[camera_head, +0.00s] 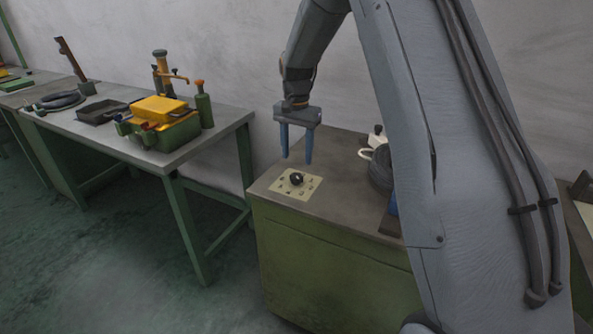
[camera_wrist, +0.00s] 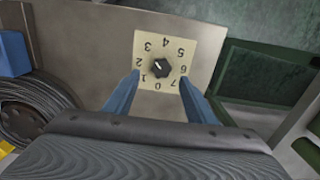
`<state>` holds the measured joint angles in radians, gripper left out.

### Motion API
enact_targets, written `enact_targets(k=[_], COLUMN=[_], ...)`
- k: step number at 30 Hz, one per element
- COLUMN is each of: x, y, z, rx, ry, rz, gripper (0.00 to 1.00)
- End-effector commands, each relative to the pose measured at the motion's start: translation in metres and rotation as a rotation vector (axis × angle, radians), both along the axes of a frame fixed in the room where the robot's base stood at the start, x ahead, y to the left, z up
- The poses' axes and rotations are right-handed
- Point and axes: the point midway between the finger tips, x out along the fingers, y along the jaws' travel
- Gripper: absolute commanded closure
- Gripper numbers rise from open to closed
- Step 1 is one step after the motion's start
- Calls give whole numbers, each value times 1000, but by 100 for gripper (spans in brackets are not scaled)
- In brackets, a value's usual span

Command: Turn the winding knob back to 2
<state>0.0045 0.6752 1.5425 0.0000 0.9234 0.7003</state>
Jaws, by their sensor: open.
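The winding knob (camera_head: 296,178) is a small black knob on a pale square dial plate (camera_head: 312,186) on top of the green cabinet. In the wrist view the knob (camera_wrist: 161,69) sits amid the digits 0 to 7 on the plate (camera_wrist: 205,42). Its white mark points to the upper left, toward the side of 2 and 3; I cannot tell exactly which. My gripper (camera_head: 297,159) is open and points down above the knob, apart from it.
The green cabinet (camera_head: 325,245) has a grey top. A dark coil (camera_head: 377,168) and a white-handled item (camera_head: 367,153) stand right of the dial, partly behind my arm. A separate table (camera_head: 217,140) at left holds a yellow-and-green box (camera_head: 160,108) and tools.

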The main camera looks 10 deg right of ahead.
Motion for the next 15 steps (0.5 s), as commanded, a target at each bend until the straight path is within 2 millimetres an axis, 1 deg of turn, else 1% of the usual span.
enact_targets(k=[2,5,8,15], x=[5,7,6,6], y=[0,0,0,0], z=[-1,-6,-18,-54], rx=[0,0,0,0], ry=[1,3,4,4], rz=[-14,-21,-20,-19], gripper=[50,50,50,50])
